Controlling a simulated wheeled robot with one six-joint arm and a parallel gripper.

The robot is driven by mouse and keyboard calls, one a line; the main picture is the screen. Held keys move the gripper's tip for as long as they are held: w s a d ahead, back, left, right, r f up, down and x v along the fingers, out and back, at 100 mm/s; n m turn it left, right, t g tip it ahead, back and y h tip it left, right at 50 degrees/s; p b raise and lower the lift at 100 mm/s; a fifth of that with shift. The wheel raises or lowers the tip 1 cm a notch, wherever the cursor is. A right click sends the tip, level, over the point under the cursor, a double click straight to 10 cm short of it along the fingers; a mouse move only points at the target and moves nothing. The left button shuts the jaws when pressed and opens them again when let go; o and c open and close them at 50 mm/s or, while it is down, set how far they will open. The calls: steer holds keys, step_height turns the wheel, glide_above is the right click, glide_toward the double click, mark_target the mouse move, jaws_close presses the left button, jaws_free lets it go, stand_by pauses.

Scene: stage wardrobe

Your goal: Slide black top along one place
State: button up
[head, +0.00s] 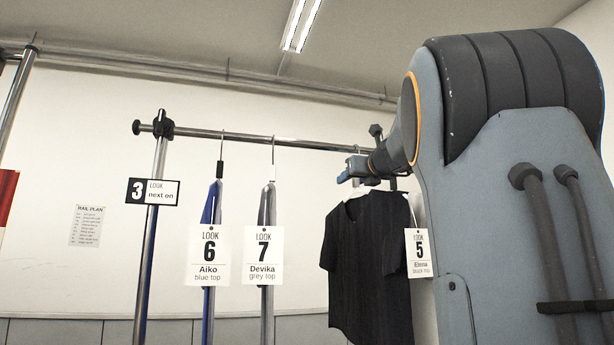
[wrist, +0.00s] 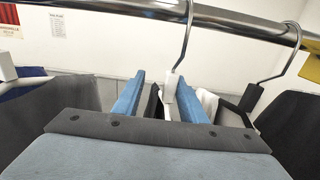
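The black top (head: 368,262) hangs from the rail (head: 262,139) at the right of the head view, with a white tag reading LOOK 5 (head: 420,253) at its right. My gripper (head: 352,168) is just above its shoulders, below the rail. In the wrist view, the two blue fingers (wrist: 160,97) stand apart on either side of a white hanger neck (wrist: 170,88). The neck is close to the right finger, with a gap at the left one. Its metal hook (wrist: 187,40) goes up over the rail. Most of the garment below is hidden by my gripper body.
The blue top (head: 210,208) with tag 6 and the grey top (head: 267,212) with tag 7 hang to the left. A "3 LOOK next on" sign (head: 153,192) is at the rail's left post. A black hanger (wrist: 249,98) and a yellow piece (wrist: 311,64) are at the right.

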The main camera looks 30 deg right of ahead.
steer(key=w+a+p, duration=0.3)
steer(key=a, duration=0.9)
steer(key=shift+p, duration=0.3)
stand_by(0.3)
steer(key=shift+d, duration=0.1)
